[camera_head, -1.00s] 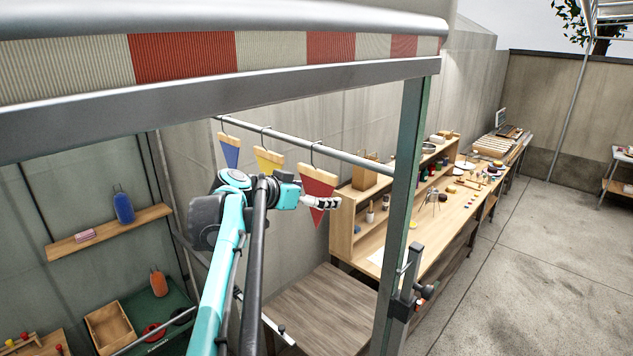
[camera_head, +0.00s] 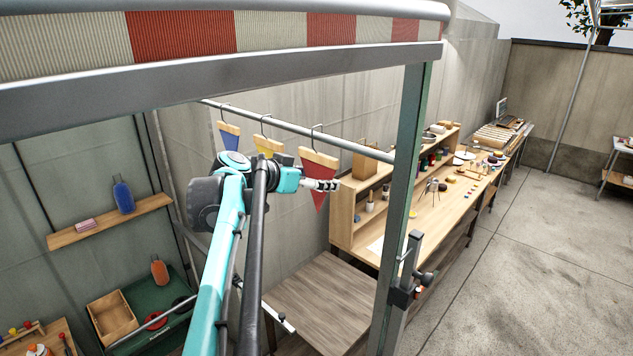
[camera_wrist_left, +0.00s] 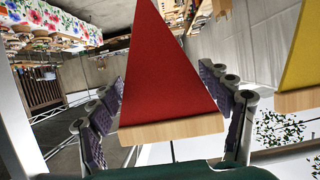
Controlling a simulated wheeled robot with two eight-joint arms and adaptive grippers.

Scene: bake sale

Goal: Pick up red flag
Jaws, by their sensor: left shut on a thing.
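The red flag (camera_head: 319,197) is a triangle, point down, under a wooden bar (camera_head: 320,160) with a wire hook. Its hook overlaps the metal rail (camera_head: 358,148); whether it still rests on the rail I cannot tell. My left gripper (camera_head: 323,184) is at the flag, just below the bar, and shut on it. In the left wrist view the red flag (camera_wrist_left: 165,75) stands between the two finger pads of my left gripper (camera_wrist_left: 168,122), its wooden bar (camera_wrist_left: 172,132) nearest the camera. My right gripper is not in view.
A yellow flag (camera_head: 262,155) and a blue flag (camera_head: 230,141) hang left of the red one. A green post (camera_head: 402,190) stands close on the right. A wooden table (camera_head: 325,295) is below, and a wooden shelf (camera_head: 345,222) stands behind. Open floor (camera_head: 520,255) lies right.

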